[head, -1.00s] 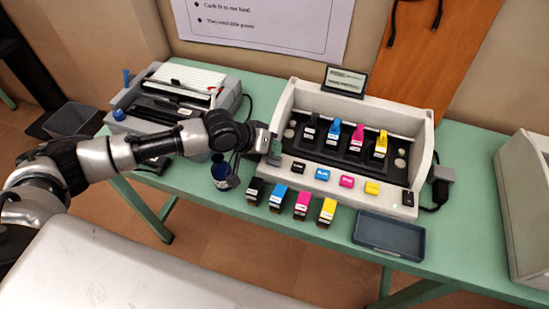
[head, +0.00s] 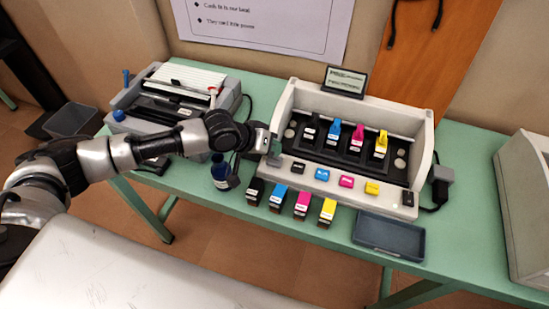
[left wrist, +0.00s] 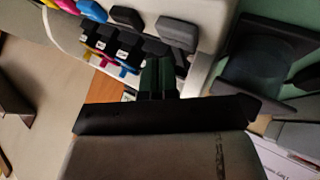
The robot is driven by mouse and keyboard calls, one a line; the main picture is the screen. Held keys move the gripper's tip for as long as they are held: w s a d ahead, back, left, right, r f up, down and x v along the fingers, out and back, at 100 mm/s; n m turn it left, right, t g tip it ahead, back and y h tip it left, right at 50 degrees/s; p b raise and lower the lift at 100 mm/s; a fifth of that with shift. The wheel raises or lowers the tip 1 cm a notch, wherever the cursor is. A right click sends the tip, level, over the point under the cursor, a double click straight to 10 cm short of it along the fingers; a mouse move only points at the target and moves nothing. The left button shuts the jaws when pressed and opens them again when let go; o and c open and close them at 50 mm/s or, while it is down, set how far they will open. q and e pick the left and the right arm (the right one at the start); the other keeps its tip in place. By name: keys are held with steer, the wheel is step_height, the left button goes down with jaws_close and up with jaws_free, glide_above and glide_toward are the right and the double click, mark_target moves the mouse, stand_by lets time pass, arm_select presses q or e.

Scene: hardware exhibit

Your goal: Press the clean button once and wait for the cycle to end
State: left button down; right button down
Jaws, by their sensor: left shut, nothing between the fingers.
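The white printer (head: 302,90) stands on the green table, its front open. My left gripper (head: 275,157) is shut and empty at the printer's left front end. In the left wrist view its dark fingers (left wrist: 158,76) point toward a large dark button (left wrist: 177,32), beside a smaller black key (left wrist: 127,17). I cannot tell whether they touch it. No label on that button is readable, so I cannot confirm it is the clean button. The gripper hides that spot in the head view. The small screen (head: 345,81) shows lines of text too small to read. My right gripper is not in view.
Coloured ink cartridges (head: 303,205) stand before the printer, with a dark empty tray (head: 388,236) at right. A grey device (head: 180,92) stands behind that arm.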

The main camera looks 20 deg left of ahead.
mark_target(273, 158)
arm_select(q)
steer(key=shift+f, duration=0.1)
stand_by(0.4)
steer(key=shift+f, duration=0.3)
steer(key=shift+f, duration=0.55)
stand_by(0.8)
steer(key=shift+r, duration=0.1)
steer(key=shift+r+p, duration=0.85)
steer(key=shift+p, duration=0.25)
step_height(273, 158, up, 5)
steer(key=p, duration=0.5)
steer(key=shift+r, duration=0.1)
